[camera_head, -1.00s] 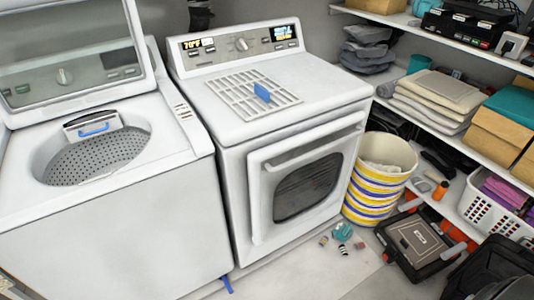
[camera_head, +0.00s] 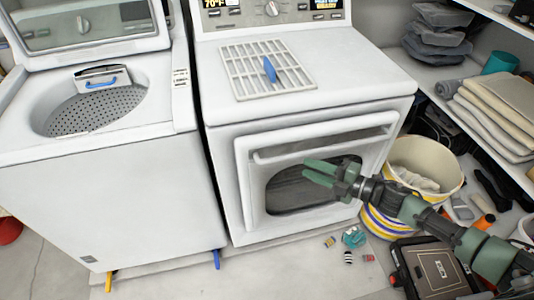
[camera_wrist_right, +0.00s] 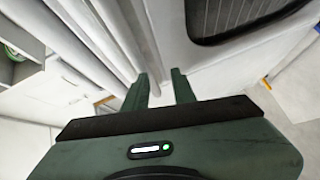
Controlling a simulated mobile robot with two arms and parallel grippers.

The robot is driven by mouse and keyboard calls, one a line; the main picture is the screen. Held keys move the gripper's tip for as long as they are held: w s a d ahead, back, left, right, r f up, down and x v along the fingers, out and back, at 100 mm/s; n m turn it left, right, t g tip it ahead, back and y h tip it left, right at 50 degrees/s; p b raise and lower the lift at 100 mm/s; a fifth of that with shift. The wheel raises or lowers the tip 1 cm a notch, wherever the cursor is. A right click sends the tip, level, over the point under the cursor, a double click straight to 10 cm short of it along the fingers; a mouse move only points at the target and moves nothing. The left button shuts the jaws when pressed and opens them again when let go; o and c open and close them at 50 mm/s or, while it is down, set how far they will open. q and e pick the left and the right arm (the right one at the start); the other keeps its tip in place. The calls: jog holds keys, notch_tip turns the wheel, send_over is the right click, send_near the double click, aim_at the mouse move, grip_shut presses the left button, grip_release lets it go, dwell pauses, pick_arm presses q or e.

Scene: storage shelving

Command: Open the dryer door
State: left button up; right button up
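The white dryer (camera_head: 300,100) stands in the middle of the head view. Its front door (camera_head: 250,190) is shut and has a dark window (camera_head: 285,195) and a long horizontal handle bar (camera_head: 320,147) along its upper part. My right gripper (camera_head: 312,172) is in front of the door window, just below the handle, with its two green fingers spread and nothing between them. In the right wrist view the fingers (camera_wrist_right: 160,88) are apart, close to pale panels and bars. The dark window (camera_wrist_right: 240,15) shows at the upper right there. My left gripper is not in view.
A white washer (camera_head: 110,180) with a raised lid stands left of the dryer. A striped bucket (camera_head: 425,165) is close beside my right arm. A black case (camera_head: 435,270) and small items (camera_head: 352,240) lie on the floor. Shelves with folded towels (camera_head: 495,115) are at the right.

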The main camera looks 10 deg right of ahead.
aim_at(283, 156)
jog(key=shift+a+r+n+g+y, duration=0.4)
jog(key=shift+a+r+n+y, duration=0.2)
jog(key=shift+a+r+n, duration=0.45)
jog(key=x, duration=0.3)
jog(key=p+x, duration=0.1)
jog(key=x, duration=0.2)
jog(key=shift+r, duration=0.2)
jog(key=shift+w+a+f, duration=0.2)
jog(key=shift+w+a, duration=0.25)
jog(key=shift+a, duration=0.05)
grip_shut()
